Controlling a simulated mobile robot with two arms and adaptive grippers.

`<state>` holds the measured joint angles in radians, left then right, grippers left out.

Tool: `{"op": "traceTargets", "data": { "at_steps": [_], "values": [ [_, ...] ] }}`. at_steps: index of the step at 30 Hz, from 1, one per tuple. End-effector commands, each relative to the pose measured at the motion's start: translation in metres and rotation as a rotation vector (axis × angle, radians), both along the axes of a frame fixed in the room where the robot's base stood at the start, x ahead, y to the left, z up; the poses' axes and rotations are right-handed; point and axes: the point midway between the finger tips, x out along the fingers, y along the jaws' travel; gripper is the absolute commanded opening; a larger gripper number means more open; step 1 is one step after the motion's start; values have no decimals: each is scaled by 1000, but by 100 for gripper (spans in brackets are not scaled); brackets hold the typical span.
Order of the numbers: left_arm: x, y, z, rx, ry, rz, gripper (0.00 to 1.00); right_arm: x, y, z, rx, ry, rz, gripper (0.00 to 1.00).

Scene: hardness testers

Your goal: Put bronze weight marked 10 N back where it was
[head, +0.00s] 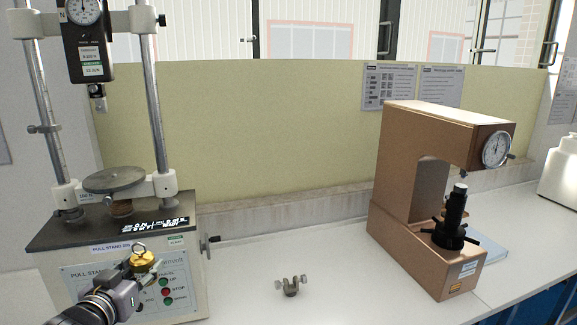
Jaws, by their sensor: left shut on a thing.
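My left gripper (138,272) comes in from the bottom left. It is shut on the bronze weight (143,257), a small golden piece with a ring on top. The weight is upright in front of the pull stand's front panel, near its control buttons. Any marking on the weight is too small to read. The gripper hides the weight's lower part. My right gripper is not in view.
The pull stand (50,240) with two posts and a round plate (113,179) stands at the left. A bronze-coloured hardness tester (395,225) stands at the right. A small metal clamp (291,287) lies on the white bench (335,265) between them. A white container (562,172) is at the far right.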

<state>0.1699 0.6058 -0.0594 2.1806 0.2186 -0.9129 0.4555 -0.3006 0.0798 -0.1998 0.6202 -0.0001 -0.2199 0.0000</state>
Motion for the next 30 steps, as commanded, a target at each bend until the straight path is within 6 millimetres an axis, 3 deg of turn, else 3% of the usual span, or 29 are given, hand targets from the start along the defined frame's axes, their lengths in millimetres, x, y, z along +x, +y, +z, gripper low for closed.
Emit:
{"op": "traceTargets", "data": {
  "at_steps": [3,6,12,19,30],
  "values": [
    [-29,-40,-42,-9,-4,-22,0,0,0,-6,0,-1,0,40],
    [-56,-67,-66,-10,-4,-27,0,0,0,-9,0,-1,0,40],
    [-104,-100,-88,-7,-8,-6,0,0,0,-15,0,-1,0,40],
    [-129,-111,-91,-1,-11,22,0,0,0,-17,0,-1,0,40],
    [-132,-112,-91,-4,-11,28,0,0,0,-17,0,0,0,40]
  ]
}}
